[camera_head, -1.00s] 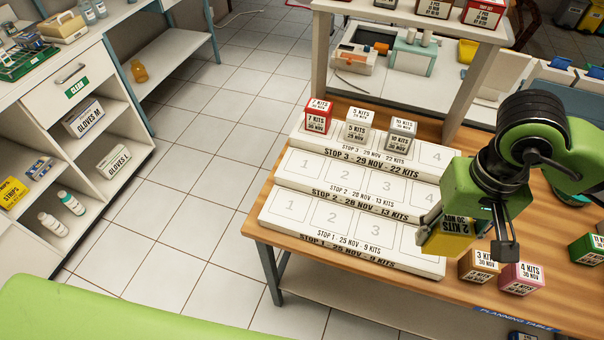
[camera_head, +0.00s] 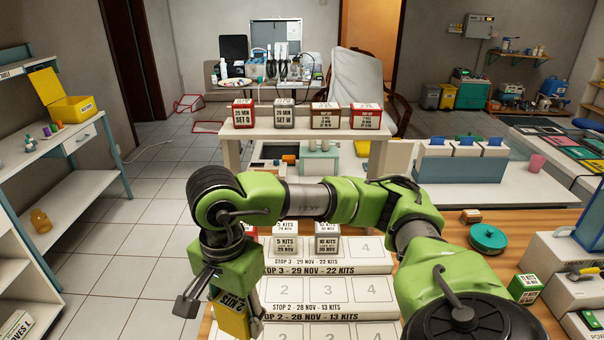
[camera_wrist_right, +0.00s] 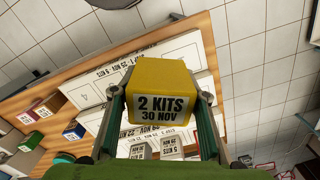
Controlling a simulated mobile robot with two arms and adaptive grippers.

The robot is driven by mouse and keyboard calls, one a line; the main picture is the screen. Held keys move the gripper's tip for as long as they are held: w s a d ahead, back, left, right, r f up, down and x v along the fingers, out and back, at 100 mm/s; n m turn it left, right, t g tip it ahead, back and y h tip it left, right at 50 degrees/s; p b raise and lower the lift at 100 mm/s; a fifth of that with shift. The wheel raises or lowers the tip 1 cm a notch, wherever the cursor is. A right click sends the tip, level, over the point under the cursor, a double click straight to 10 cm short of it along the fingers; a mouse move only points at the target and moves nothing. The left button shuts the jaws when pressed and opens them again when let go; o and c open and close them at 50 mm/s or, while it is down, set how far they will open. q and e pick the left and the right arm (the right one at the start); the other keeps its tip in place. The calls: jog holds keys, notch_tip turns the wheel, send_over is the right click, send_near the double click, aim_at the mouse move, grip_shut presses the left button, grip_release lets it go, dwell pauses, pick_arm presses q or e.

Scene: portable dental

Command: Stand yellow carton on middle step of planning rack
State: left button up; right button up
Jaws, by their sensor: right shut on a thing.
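My right gripper (camera_head: 222,305) is shut on the yellow carton (camera_head: 233,318), holding it tilted above the left side of the planning rack. In the right wrist view the carton (camera_wrist_right: 160,88) sits between both fingers, its label reading 2 KITS 30 NOV. The planning rack's middle step (camera_head: 318,292), marked STOP 2, shows empty slots 2, 3 and 4; slot 1 is hidden behind my gripper. The top step (camera_head: 372,262) holds white and grey cartons (camera_head: 285,244) and a partly hidden red one. My left gripper is not in view.
A teal round container (camera_head: 487,238) and a green carton (camera_head: 524,288) stand on the table to the right. My right arm spans above the rack.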

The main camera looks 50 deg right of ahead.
jog(key=m, duration=0.2)
jog(key=d+m, duration=0.1)
jog(key=m, duration=0.2)
jog(key=shift+d+m, duration=0.3)
jog(key=d+r+m+b, duration=0.1)
jog(key=d+m, duration=0.2)
jog(key=m, duration=0.9)
jog(key=d+m+b, duration=0.1)
jog(key=d+m, duration=0.3)
jog(key=m, duration=0.9)
jog(key=w+f+p, duration=0.1)
jog(key=w+f, duration=0.1)
jog(key=w, duration=0.2)
jog(key=w+d+f+p, duration=0.1)
jog(key=w+f+p, duration=0.1)
jog(key=w+f, duration=0.1)
jog(key=w+f+p, duration=0.1)
jog(key=w+f, duration=0.2)
jog(key=w, duration=0.3)
jog(key=shift+d+f+p, duration=0.2)
jog(key=shift+f+p, duration=0.05)
jog(key=shift+p, duration=0.1)
jog(key=shift+w+f, duration=0.25)
jog(key=shift+f, duration=0.05)
jog(key=f+p, duration=0.1)
jog(key=f, duration=0.2)
jog(key=shift+w+p, duration=0.2)
jog(key=shift+p, duration=0.2)
jog(key=shift+d+f, duration=0.1)
jog(key=shift+f, duration=0.2)
